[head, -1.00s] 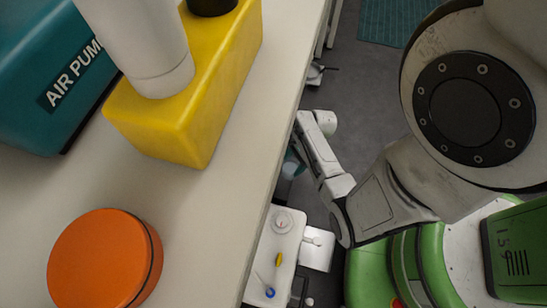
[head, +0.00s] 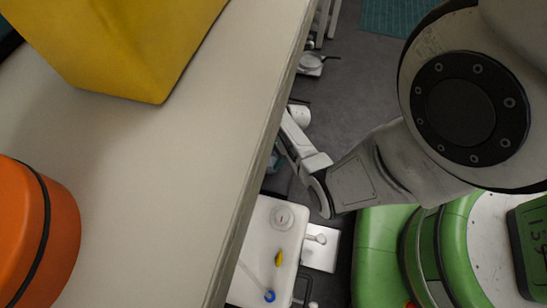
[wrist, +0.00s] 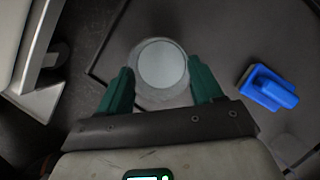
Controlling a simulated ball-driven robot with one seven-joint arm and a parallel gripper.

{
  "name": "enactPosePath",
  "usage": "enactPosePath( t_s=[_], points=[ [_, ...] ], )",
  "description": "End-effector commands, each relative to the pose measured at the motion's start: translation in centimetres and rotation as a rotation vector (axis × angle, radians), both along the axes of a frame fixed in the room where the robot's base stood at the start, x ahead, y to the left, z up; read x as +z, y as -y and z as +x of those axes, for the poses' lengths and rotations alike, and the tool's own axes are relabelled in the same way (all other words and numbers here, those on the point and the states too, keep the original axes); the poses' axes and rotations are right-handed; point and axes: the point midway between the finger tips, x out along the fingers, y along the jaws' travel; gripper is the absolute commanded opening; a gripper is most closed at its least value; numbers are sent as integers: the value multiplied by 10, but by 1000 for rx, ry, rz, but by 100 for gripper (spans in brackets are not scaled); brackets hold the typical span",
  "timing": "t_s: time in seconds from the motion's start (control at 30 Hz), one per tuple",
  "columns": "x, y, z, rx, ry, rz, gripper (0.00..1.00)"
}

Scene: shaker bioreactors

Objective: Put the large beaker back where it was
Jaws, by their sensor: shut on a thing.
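In the wrist view the large beaker (wrist: 162,64) shows from above as a pale round shape with a clear rim. My gripper (wrist: 159,72) has its two green fingers on either side of it and is shut on it. The beaker lies over a dark, flat surface; I cannot tell whether it touches it. In the head view my arm reaches down past the bench edge, where a small teal patch shows that I cannot make out. The gripper and beaker are not clear there.
A blue block (wrist: 268,88) lies right of the beaker. A pale frame (wrist: 38,70) stands at the left. In the head view a bench (head: 150,160) carries a yellow block (head: 130,45) and an orange round container (head: 40,230). A white surface (head: 262,245) with small items lies below the bench edge.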

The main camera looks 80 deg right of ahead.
Motion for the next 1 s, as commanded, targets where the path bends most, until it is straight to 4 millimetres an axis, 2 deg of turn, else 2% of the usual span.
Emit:
enactPosePath(
  t_s=[0.33,0.37,0.6,0.87,1.0],
  points=[
    [-3,0,0,1,1,-1,6],
    [-2,0,0,0,1,-1,69],
    [-2,0,0,0,1,-1,91],
    [0,0,0,0,1,-1,91],
    [14,3,-2,-1,2,-2,91]
  ],
)
